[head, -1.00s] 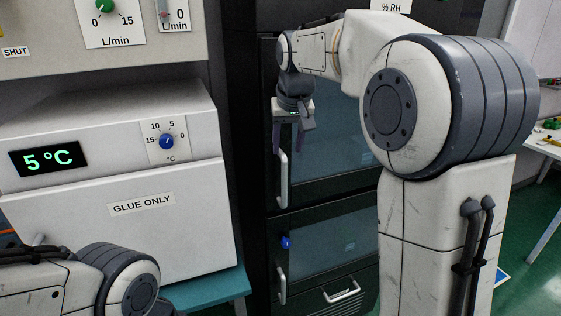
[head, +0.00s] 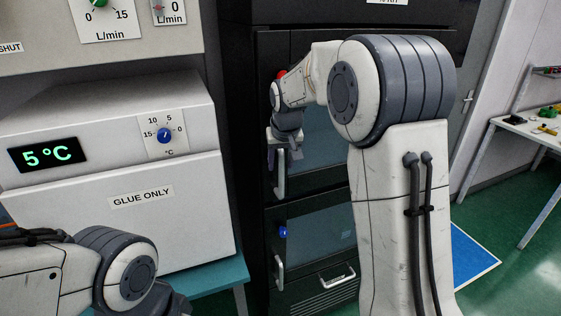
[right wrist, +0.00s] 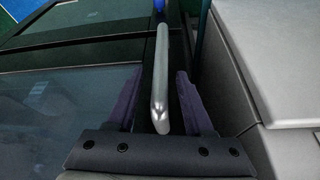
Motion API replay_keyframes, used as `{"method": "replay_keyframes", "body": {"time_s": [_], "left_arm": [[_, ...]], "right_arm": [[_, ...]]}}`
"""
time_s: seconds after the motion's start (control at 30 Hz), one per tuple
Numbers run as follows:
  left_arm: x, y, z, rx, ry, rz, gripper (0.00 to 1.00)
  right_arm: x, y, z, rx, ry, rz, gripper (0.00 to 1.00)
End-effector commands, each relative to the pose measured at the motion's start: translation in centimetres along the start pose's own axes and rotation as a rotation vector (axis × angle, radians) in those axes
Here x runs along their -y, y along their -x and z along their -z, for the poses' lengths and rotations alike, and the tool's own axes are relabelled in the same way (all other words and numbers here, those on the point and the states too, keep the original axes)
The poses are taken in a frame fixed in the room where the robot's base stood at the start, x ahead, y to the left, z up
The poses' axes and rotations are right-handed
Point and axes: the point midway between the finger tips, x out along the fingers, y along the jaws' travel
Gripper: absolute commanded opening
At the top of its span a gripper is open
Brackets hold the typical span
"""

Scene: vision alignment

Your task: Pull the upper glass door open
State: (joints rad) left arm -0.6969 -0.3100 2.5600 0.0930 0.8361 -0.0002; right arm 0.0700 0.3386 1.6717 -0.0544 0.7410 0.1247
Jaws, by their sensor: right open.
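The upper glass door (head: 322,150) of the dark cabinet looks shut, partly hidden behind my right arm. Its upright pale handle (head: 280,180) runs along the door's left edge. My right gripper (head: 286,146) is open at the upper end of this handle. In the right wrist view the handle (right wrist: 160,85) lies between the two spread purple fingers (right wrist: 160,100), with a gap on each side. The glass (right wrist: 55,115) fills the left of that view. My left arm shows at the lower left of the head view; its gripper is out of view.
A lower glass door (head: 322,238) has its own handle (head: 279,273) and a blue knob (head: 283,231). A white "GLUE ONLY" fridge (head: 110,225) stands close on the left. A table (head: 520,128) and open green floor lie to the right.

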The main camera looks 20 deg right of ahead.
Motion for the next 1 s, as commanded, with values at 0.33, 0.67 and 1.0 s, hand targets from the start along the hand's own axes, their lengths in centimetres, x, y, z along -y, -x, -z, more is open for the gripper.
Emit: {"method": "replay_keyframes", "body": {"time_s": [0.33,0.67,1.0], "left_arm": [[0.00,0.00,0.00,0.000,0.000,0.000,0.00],[0.00,0.00,0.00,0.000,0.000,0.000,0.00],[0.00,0.01,0.00,0.000,0.000,0.000,0.00]], "right_arm": [[0.01,0.06,0.01,0.000,0.000,0.000,0.00],[0.01,0.09,0.02,0.000,0.000,0.000,0.00],[0.01,0.11,0.03,-0.001,0.000,0.000,0.00]]}}
